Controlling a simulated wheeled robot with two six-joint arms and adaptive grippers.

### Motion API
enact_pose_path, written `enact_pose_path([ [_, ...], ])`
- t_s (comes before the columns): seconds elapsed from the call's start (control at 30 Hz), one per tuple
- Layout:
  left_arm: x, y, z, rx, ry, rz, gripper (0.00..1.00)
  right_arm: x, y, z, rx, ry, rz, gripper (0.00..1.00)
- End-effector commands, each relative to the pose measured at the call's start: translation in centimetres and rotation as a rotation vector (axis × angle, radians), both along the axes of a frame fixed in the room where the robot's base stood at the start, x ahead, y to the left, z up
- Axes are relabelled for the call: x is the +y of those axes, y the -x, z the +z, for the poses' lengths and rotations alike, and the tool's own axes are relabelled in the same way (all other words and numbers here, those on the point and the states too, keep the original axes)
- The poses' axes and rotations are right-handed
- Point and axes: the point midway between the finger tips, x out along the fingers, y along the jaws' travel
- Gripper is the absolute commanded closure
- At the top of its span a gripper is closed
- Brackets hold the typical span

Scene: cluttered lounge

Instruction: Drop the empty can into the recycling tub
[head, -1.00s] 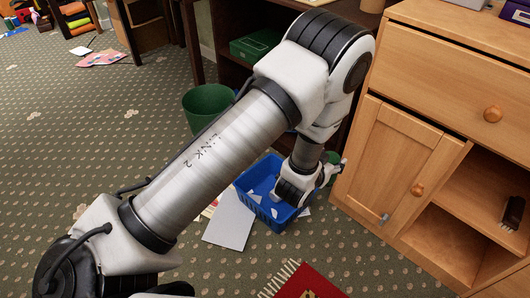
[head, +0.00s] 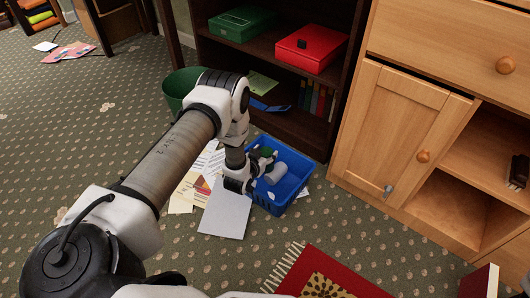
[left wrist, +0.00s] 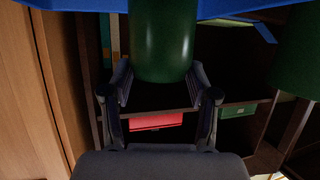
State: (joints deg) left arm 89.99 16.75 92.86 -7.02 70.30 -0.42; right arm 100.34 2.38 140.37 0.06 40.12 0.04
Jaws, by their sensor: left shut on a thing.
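The empty can is green and shows large in the left wrist view (left wrist: 162,45). My left gripper (left wrist: 163,90) is shut on it, one finger on each side. In the head view the gripper (head: 262,160) is at the back left part of the blue recycling tub (head: 283,205), with a bit of the green can (head: 266,152) showing. The can appears over the tub's back rim area; its exact height is unclear. A blue rim (left wrist: 235,9) also shows behind the can in the left wrist view. My right gripper is out of view.
A grey cylinder (head: 276,174) lies in the tub. A green bin (head: 180,87) stands behind my arm. Papers (head: 226,212) lie left of the tub. A dark shelf (head: 290,125) is behind; a wooden cabinet (head: 400,130) is at the right.

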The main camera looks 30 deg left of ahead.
Motion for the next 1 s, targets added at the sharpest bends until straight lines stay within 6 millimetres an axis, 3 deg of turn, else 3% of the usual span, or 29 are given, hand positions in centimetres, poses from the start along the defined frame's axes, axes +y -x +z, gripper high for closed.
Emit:
enact_pose_path([
  [0.03,0.0,0.0,-1.4,0.000,0.000,0.000,0.75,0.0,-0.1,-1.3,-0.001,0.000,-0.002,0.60],
  [0.1,0.0,0.0,-1.9,-0.001,0.000,0.000,0.75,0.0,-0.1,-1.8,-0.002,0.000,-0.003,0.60],
  [0.4,0.0,0.0,-1.8,-0.001,0.000,0.000,0.75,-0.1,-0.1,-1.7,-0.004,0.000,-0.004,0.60],
  [0.43,0.0,0.0,-1.8,-0.001,0.000,0.000,0.30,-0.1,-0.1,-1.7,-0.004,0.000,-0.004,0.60],
  [0.5,0.0,0.0,-1.8,-0.001,0.000,0.000,0.11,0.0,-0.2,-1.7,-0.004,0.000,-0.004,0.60],
  [0.83,-0.1,0.1,-1.8,0.000,0.001,0.000,0.11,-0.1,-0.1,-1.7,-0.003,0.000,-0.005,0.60],
  [1.0,-0.4,2.1,-1.0,0.003,0.002,0.001,0.11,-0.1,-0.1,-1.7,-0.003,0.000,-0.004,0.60],
])
